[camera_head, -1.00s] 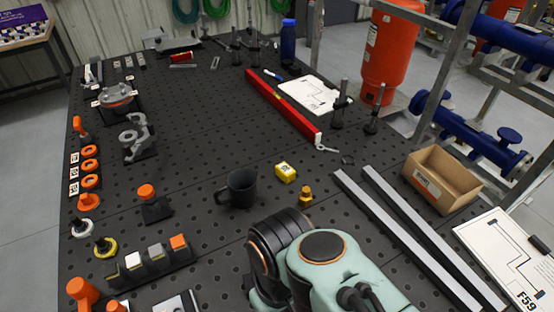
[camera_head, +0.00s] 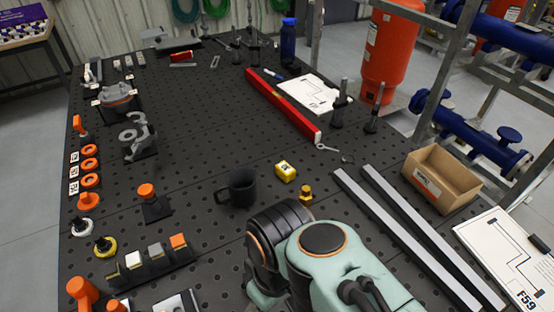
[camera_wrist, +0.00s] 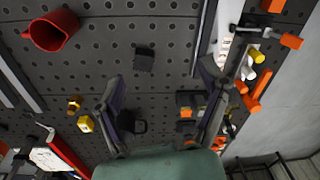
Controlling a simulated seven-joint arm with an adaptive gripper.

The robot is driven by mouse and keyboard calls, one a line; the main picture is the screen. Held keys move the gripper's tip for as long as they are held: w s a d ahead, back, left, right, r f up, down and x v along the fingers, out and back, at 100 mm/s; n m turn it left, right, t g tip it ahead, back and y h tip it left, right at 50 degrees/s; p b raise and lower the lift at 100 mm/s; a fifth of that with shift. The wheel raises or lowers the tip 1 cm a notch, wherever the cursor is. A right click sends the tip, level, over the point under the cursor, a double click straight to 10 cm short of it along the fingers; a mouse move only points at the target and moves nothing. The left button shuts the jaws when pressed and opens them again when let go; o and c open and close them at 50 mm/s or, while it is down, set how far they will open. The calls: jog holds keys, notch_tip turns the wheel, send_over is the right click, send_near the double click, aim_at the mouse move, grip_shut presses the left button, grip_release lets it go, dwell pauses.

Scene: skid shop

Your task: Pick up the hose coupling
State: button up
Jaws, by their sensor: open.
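A small brass fitting (camera_head: 306,194), which looks like the hose coupling, stands on the dark perforated table, just beyond my arm in the head view. It also shows in the wrist view (camera_wrist: 74,104), left of my left finger. My gripper (camera_wrist: 160,74) is open and empty, its two fingers spread wide above the table. Nothing is between the fingertips but table and a dark block beyond. In the head view my arm's links hide the gripper.
A yellow block (camera_head: 285,171) and a black mug (camera_head: 238,188) stand close to the fitting. Two grey bars (camera_head: 400,235) and a cardboard box (camera_head: 441,179) lie to its right. A red level (camera_head: 284,107) lies behind. The wrist view shows a red mug (camera_wrist: 52,30).

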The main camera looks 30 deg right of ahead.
jog(key=w+d+r+n+t, duration=0.2)
jog(key=w+r, duration=0.2)
jog(key=w, duration=0.4)
jog(key=w+d+r+n+t, duration=0.1)
jog(key=w+d+r+n, duration=0.1)
jog(key=w+r, duration=0.5)
jog(key=w+d+f+h, duration=0.1)
jog(key=w+d+f, duration=0.1)
jog(key=w, duration=0.3)
jog(key=w+d+f, duration=0.2)
jog(key=w+d, duration=0.1)
jog(key=w, duration=0.3)
jog(key=m+g, duration=0.2)
send_over(305, 196)
jog(key=w+a, duration=0.3)
jog(key=w, duration=0.2)
notch_tip(305, 196, down, 16)
jog(key=shift+m+g, duration=0.6)
jog(key=shift+g, duration=0.2)
jog(key=s+d+f, duration=0.1)
jog(key=f, duration=0.2)
jog(key=s+d+f, duration=0.1)
jog(key=f, duration=0.3)
jog(key=s+d+f, duration=0.2)
jog(key=f, duration=0.1)
jog(key=shift+s+f, duration=0.1)
jog(key=shift+f, duration=0.1)
notch_tip(305, 196, down, 6)
jog(key=shift+f, duration=0.1)
jog(key=c, duration=1.2)
